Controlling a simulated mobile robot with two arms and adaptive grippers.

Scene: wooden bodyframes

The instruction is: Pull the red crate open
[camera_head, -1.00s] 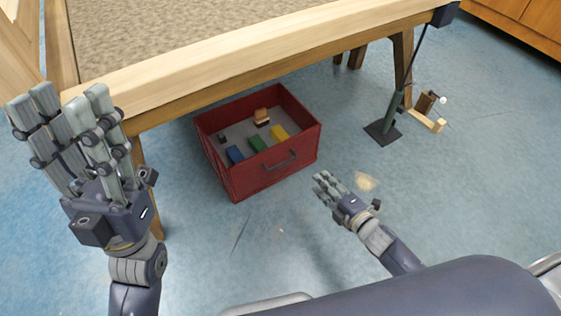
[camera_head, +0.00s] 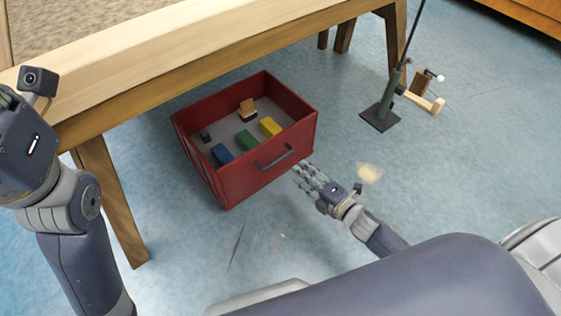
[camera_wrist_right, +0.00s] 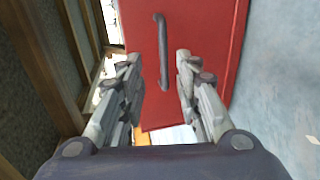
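The red crate (camera_head: 245,183) stands on the floor partly under the wooden table, its open top facing up. A dark bar handle (camera_head: 275,158) is on its front face. My right gripper (camera_head: 305,173) is just right of and in front of the handle, at the crate's lower front. In the right wrist view, the fingers (camera_wrist_right: 159,62) are spread apart, with the handle (camera_wrist_right: 161,50) in line between them and the red front face (camera_wrist_right: 210,30) beyond. Whether they touch it, I cannot tell. My left gripper's body (camera_head: 22,135) is at the left edge; its fingers are out of frame.
The crate holds a blue block (camera_head: 222,154), a green block (camera_head: 246,140), a yellow block (camera_head: 270,126) and a small wooden item (camera_head: 247,108). The wooden table (camera_head: 200,75) overhangs behind. A dark stand (camera_head: 380,117) is at right. Floor in front is clear.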

